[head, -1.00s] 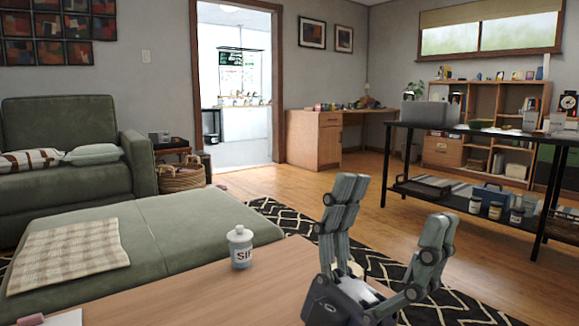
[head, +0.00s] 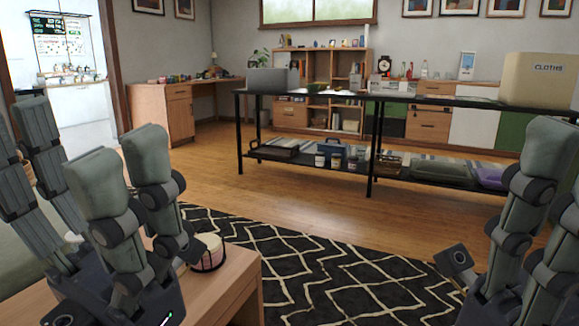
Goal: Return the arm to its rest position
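My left gripper (head: 78,140) stands large at the lower left of the head view, its grey fingers pointing up. Its fingers are spread in two groups with a gap between them, and nothing shows held in it. My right gripper (head: 540,150) is at the right edge, fingers also up. It is cut off by the picture edge, so its opening cannot be judged, and no held object shows. My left gripper hides part of the wooden table (head: 232,285) below it.
A round pinkish container (head: 208,252) is on the wooden table beside my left gripper. A black shelf table (head: 370,182) stands ahead, with a box marked CLOTHS (head: 545,80) on top. A patterned rug (head: 340,280) and open wood floor (head: 300,210) lie between.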

